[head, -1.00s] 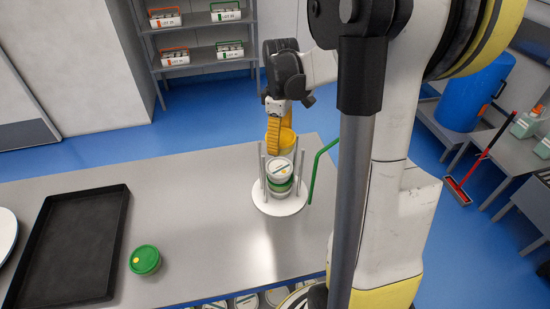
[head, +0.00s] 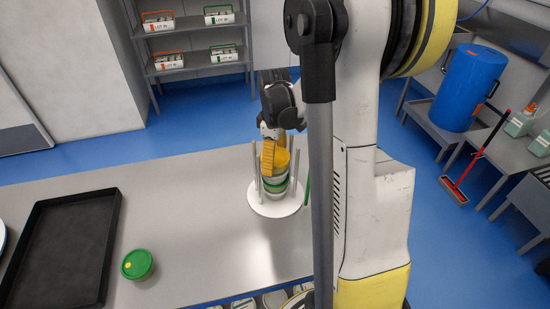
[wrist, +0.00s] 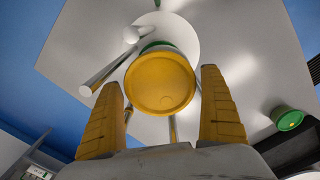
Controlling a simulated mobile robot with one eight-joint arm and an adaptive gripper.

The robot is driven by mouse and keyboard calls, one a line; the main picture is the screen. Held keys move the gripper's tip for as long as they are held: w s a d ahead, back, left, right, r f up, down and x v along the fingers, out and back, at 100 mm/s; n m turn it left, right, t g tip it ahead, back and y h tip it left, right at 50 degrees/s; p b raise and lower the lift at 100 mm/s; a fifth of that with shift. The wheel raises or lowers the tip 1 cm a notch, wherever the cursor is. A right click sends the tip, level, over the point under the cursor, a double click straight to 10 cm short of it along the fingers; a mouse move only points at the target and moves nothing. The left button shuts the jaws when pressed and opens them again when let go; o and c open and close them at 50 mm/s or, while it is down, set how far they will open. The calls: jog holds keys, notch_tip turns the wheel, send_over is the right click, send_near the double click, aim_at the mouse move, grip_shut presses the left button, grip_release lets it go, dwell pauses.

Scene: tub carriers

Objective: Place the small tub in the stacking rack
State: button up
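The small tub, with a yellow lid (head: 281,158), sits between the fingers of my gripper (head: 270,158) at the upper part of the stacking rack. The rack has a round white base (head: 274,208) and upright grey posts (head: 256,172). Under the yellow tub a pale and green stack shows inside the posts. I cannot tell whether the tub touches that stack.
A green-lidded tub (head: 137,264) stands on the grey table (head: 190,215), beside a black tray (head: 117,205). A shelf (head: 190,70) with labelled carriers stands behind. My arm covers the table right of the rack.

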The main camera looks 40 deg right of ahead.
jog(key=shift+r, duration=0.1)
notch_tip(320, 180, up, 12)
jog(key=p, duration=0.3)
jog(key=s+a+r+m+t, duration=0.1)
jog(key=s+a+m+t, duration=0.1)
jog(key=a, duration=0.5)
jog(key=s+a+r+m+t, duration=0.2)
jog(key=s+a, duration=0.3)
jog(key=a, duration=0.3)
jog(key=s+a+r+m+t, duration=0.1)
jog(key=s+a+m+t, duration=0.1)
jog(key=a, duration=0.5)
jog(key=shift+s+a+r+t, duration=0.3)
jog(key=shift+s+t, duration=0.3)
jog(key=shift+s, duration=0.35)
